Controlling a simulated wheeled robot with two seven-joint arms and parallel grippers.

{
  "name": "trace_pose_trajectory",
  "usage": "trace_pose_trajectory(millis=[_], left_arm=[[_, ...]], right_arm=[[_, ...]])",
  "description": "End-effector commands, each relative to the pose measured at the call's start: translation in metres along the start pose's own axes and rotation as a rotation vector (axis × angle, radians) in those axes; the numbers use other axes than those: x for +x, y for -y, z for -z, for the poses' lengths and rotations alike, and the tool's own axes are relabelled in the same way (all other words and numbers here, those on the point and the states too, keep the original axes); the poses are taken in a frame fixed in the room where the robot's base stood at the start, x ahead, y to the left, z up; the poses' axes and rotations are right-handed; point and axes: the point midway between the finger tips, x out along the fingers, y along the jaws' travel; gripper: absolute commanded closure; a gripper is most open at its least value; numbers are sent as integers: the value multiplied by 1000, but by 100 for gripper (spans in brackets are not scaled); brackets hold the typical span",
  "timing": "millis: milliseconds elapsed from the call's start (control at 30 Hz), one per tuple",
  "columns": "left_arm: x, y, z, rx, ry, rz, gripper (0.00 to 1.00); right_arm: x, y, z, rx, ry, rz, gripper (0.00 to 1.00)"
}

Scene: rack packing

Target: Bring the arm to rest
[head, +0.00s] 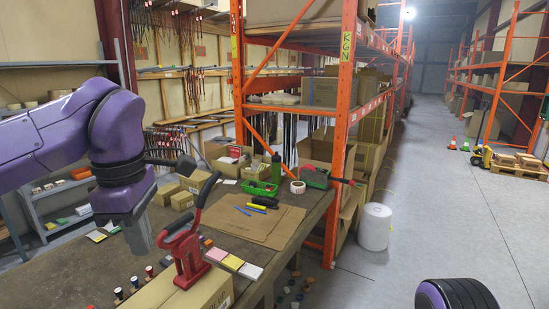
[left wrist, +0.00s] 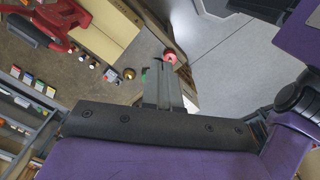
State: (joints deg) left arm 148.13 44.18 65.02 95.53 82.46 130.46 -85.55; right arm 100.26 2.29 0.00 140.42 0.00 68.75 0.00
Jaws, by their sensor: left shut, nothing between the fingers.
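My left arm (head: 115,125), purple and black, comes in from the left in the head view and hangs bent over the left end of the workbench. My left gripper (head: 141,238) points down, shut and empty, to the left of a red tape dispenser (head: 185,240) and apart from it. In the left wrist view the gripper's grey fingers (left wrist: 167,68) lie together with nothing held. A purple and black part at the lower right of the head view looks like my other arm; its gripper is not shown.
The workbench (head: 225,250) holds a long carton (head: 180,292), flat cardboard (head: 255,222), a green bin (head: 260,188), a tape roll (head: 297,187) and several small boxes. An orange rack (head: 337,130) stands behind. The aisle floor (head: 440,215) at right is mostly clear.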

Motion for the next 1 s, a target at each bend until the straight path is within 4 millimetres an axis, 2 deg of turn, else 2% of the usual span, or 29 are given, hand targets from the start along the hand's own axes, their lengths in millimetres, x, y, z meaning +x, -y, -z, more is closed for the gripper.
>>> trace_pose_trajectory(millis=[267,367,533,667,767,800,867,900,967,1000], left_arm=[[10,-39,13,-198,-86,-224,100],[27,-62,21,-271,-167,-357,100],[82,-98,28,-305,-320,-566,100],[154,-116,27,-228,-430,-709,100],[229,-118,22,-87,-485,-789,100],[260,-113,19,-20,-494,-806,100],[304,-102,16,83,-497,-813,100],[334,-92,14,152,-494,-807,100],[376,-74,13,254,-483,-787,100],[402,-59,14,319,-472,-764,100]], right_arm=[[0,0,0,1,-2,1,57],[1,0,0,0,-1,1,57],[9,1,-3,0,-1,0,57],[19,2,-8,0,-1,0,57],[30,3,-12,0,-1,0,57],[34,3,-14,0,-1,0,57],[40,4,-16,0,-1,1,57],[44,4,-18,0,-1,1,57],[50,5,-20,0,-1,1,57],[54,5,-22,0,-1,1,57]])
